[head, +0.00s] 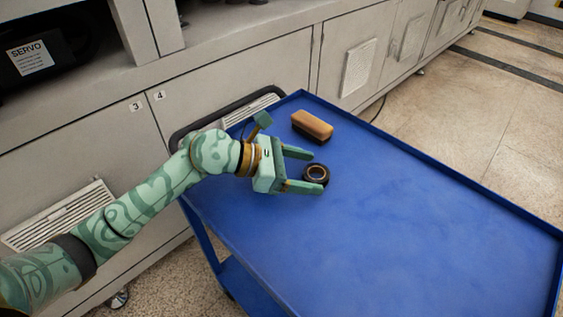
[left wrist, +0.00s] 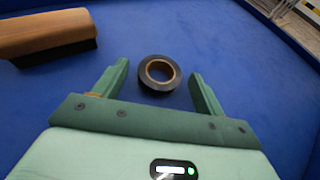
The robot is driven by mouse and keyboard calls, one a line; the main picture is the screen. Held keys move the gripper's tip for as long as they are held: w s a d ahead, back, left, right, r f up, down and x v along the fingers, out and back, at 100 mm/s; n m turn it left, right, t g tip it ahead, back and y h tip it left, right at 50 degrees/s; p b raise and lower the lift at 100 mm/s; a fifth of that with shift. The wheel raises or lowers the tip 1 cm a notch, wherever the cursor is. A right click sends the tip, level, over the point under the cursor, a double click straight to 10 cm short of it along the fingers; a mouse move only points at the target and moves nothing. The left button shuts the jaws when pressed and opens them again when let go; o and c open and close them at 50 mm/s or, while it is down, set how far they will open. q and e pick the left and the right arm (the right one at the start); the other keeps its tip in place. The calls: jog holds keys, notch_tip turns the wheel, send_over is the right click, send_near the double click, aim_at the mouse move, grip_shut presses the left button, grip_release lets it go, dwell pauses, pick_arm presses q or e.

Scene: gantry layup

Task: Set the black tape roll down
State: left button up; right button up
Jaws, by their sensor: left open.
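The black tape roll (head: 316,174) lies flat on the blue cart top (head: 400,220). It has a tan core, and it also shows in the left wrist view (left wrist: 159,86). My left gripper (head: 312,171) is open, with its fingers pointing right over the cart top. In the left wrist view the roll sits between and slightly beyond the two fingertips (left wrist: 158,72), with a gap on each side. Nothing is held in the left gripper. My right gripper is in neither view.
A wooden brush with dark bristles (head: 311,126) lies on the cart behind the roll, and shows at upper left in the left wrist view (left wrist: 45,33). The cart has a raised rim. Grey cabinets (head: 235,75) stand behind it. The cart's right part is clear.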

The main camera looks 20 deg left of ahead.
pick_arm(q)
jog(key=p+v, duration=0.2)
jog(key=v, duration=0.8)
jog(key=shift+s+a+r, duration=0.1)
jog(key=shift+s+r, duration=0.05)
jog(key=shift+s+a+r, duration=0.1)
jog(key=shift+a, duration=0.1)
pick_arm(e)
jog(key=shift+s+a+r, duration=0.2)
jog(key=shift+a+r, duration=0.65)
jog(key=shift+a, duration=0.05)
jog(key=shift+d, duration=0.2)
